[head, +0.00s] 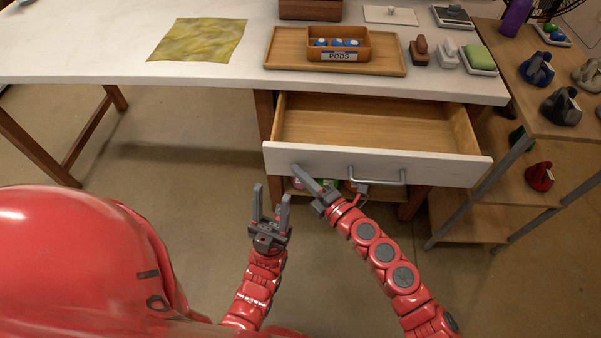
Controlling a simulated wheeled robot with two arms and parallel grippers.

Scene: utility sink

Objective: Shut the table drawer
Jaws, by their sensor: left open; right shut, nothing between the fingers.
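The table drawer (430,169) is pulled out from under the white table top (200,73). It has a white front, a grey bar handle (377,178) and a bare, empty wooden inside. My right gripper (298,172) is shut and empty, its fingertips in front of the left part of the drawer front, left of the handle. I cannot tell if they touch it. My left gripper (271,193) is open and empty, fingers pointing up, lower and to the left of the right gripper, in front of the drawer's left end.
A wooden tray (283,58) on the table bears a box of pods (338,45). A yellow-green cloth (198,40) lies at left. A wooden shelf rack (530,185) with several items stands close to the drawer's right side. Several items under the drawer are partly hidden. The floor at left is clear.

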